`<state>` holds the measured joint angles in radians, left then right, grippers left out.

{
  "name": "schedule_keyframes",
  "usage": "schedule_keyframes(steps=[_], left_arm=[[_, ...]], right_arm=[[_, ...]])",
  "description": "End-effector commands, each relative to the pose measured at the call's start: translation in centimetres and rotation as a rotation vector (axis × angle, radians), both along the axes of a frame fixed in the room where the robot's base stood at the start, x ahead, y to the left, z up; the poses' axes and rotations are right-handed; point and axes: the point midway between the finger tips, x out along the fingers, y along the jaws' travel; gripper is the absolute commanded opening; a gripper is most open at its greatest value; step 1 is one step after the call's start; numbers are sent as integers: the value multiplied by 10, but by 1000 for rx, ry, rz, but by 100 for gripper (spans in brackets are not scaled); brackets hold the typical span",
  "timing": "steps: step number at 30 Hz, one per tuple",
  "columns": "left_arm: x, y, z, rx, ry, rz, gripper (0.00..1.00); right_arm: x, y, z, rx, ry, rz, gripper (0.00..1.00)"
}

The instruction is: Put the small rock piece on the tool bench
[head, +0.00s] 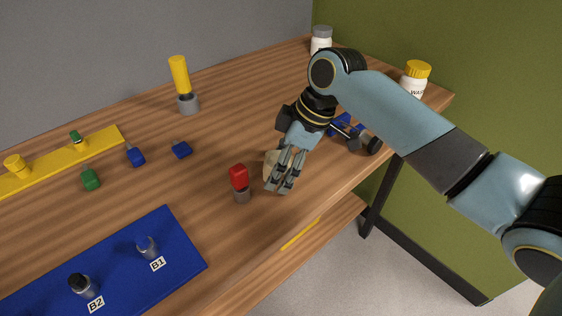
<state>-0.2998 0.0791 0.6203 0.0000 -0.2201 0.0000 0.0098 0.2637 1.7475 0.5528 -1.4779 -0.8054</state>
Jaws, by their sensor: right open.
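A beige rock piece (269,164) lies on the wooden bench (230,120), partly hidden behind my right gripper. My right gripper (279,188) is open, its fingers pointing down right beside the rock piece and in front of it. I cannot tell whether the fingers touch it. My left gripper is not in view.
A red-topped tool (239,178) stands close left of the gripper. A blue mat (190,246) bears holders labelled B1 and B2.

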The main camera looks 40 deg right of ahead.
Motion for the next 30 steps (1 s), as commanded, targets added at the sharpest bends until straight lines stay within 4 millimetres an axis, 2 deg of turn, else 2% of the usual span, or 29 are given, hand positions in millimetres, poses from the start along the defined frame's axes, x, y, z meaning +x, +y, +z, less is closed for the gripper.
schedule_keyframes(steps=[5, 8, 15, 21, 25, 30], left_arm=[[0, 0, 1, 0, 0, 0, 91], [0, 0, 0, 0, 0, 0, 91], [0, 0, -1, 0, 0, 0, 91], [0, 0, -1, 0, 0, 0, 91], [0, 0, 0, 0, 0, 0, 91], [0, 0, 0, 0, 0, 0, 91]], right_arm=[[0, -1, 4, -1, -1, 1, 80], [-3, -6, 15, -4, -3, 0, 80], [-16, -21, 65, -6, -4, 3, 80], [-25, -32, 99, -5, -2, 1, 80], [-28, -35, 110, -2, -1, 1, 80], [-30, -35, 114, 1, 1, -1, 80]])
